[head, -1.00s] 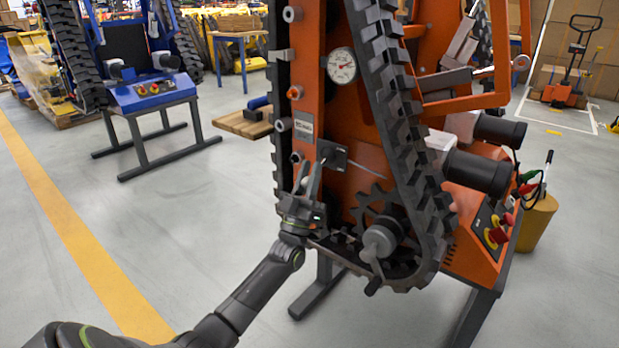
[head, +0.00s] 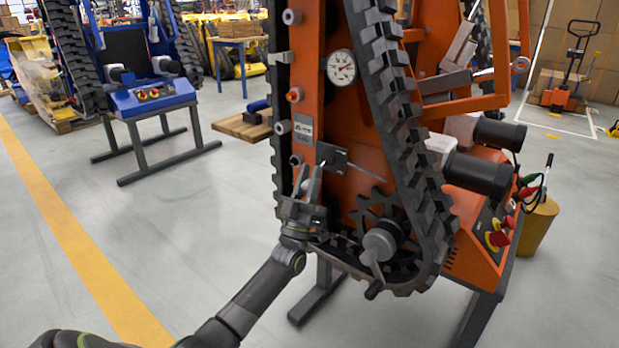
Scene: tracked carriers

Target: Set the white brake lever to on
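The orange tracked carrier (head: 345,115) stands tilted up in front of me. A small dark block (head: 333,157) sits on its orange side plate, above the toothed sprocket. A thin pale bar (head: 367,171) slopes down to the right from this block; it looks like the white brake lever, but any on/off marking is too small to read. My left gripper (head: 309,172) points up just below and left of the block, with its two fingers apart and nothing clearly between them. I cannot tell if the right finger touches the block. My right gripper is not in view.
Black track belts run along both sides of the plate. A crank handle (head: 374,262) juts out below right of my gripper. A round gauge (head: 341,68) is above. A blue carrier (head: 150,98) stands back left. The floor between is clear.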

